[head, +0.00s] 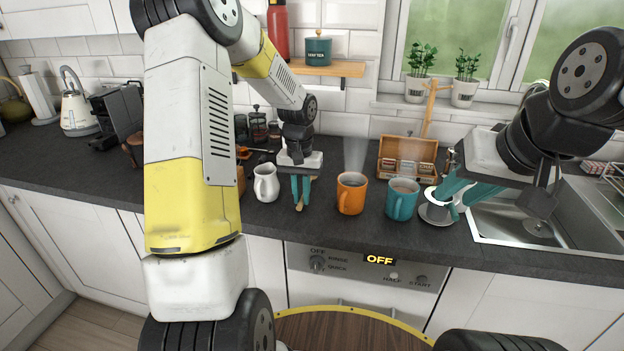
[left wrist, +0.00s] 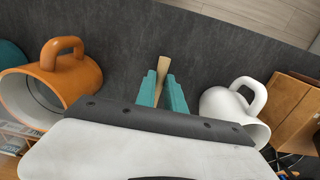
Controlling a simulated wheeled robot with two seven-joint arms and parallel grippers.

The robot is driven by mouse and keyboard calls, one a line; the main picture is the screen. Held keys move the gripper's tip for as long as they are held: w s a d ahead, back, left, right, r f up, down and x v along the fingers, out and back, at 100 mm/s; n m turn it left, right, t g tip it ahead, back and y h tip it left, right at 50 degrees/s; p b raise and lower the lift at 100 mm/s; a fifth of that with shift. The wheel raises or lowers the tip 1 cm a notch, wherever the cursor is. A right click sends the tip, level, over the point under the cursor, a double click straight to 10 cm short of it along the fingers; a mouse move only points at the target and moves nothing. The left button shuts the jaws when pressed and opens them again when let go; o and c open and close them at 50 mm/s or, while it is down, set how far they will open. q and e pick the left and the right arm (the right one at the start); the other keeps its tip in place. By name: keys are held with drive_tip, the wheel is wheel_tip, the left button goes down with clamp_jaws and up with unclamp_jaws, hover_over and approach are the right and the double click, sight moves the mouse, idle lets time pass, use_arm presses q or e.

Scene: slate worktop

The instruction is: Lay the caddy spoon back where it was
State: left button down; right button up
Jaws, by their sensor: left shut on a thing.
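My left gripper (head: 299,205) is shut on the caddy spoon, low over the worktop between the white jug and the orange mug. In the left wrist view the spoon (left wrist: 163,64) shows as a pale wooden piece between the teal fingers (left wrist: 163,88). Its far part is hidden by the gripper, and I cannot tell whether it touches the worktop. My right gripper (head: 461,196) is at the right, by a saucer (head: 436,218) bearing a small vessel; its fingers overlap these, so its opening is unclear.
An orange mug (head: 351,196), steaming, and a teal mug (head: 402,201) stand right of my left gripper. A white jug (head: 266,183) stands left. A wooden tea box (head: 407,174) is behind the mugs. The sink (head: 535,232) is at the right. Dark worktop (left wrist: 118,32) is bare near the spoon.

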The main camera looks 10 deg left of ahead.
use_arm(q)
drive_tip(key=shift+f, duration=0.35)
drive_tip(key=c, duration=1.3)
unclamp_jaws()
drive_tip(key=shift+c, duration=0.2)
